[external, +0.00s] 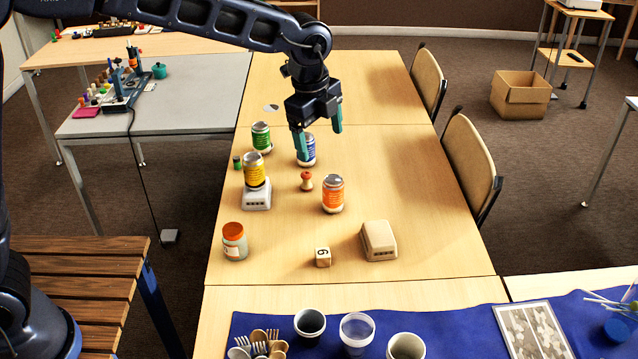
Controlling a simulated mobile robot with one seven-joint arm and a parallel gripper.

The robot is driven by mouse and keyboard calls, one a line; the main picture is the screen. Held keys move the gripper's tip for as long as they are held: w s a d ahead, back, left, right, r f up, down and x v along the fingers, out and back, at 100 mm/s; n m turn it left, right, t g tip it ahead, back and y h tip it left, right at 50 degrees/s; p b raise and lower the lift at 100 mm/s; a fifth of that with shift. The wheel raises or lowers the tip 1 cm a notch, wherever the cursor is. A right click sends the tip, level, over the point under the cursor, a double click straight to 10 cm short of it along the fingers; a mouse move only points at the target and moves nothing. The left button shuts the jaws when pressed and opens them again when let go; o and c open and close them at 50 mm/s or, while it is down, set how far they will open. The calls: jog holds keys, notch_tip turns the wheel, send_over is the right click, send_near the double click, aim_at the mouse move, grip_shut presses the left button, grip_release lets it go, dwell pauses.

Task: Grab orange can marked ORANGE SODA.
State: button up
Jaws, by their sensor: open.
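The orange can (333,196) stands upright on the wooden table, right of the middle of the group of objects. Its label print is too small to read. My gripper (320,136) is open and empty, pointing down above the table, farther back than the orange can. A blue can (308,153) stands just beside or behind its left finger; I cannot tell whether they touch. The orange can is apart from the gripper and fully visible.
A yellow can (255,173) stands on a white block (257,197). Nearby are a green can (261,137), a red-and-wood stamp (306,181), an orange-lidded jar (235,242), a numbered cube (323,257) and a beige box (379,241). The table's right side is mostly clear.

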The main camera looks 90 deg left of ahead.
jog(key=w+a+f+m+g, duration=0.1)
jog(key=w+a+f+m, duration=0.35)
jog(key=a+f, duration=1)
send_near(333, 190)
jog(key=shift+m+g+h, duration=0.3)
jog(key=shift+m+h, duration=0.1)
jog(key=shift+m, duration=0.05)
jog(key=a, duration=0.1)
jog(key=a+f, duration=0.1)
jog(key=w+a, duration=0.1)
jog(key=shift+a+f, duration=0.5)
jog(key=shift+f, duration=0.25)
notch_tip(333, 190, down, 10)
jog(key=shift+s+f, duration=0.1)
jog(key=shift+f, duration=0.05)
jog(key=c, duration=1.1)
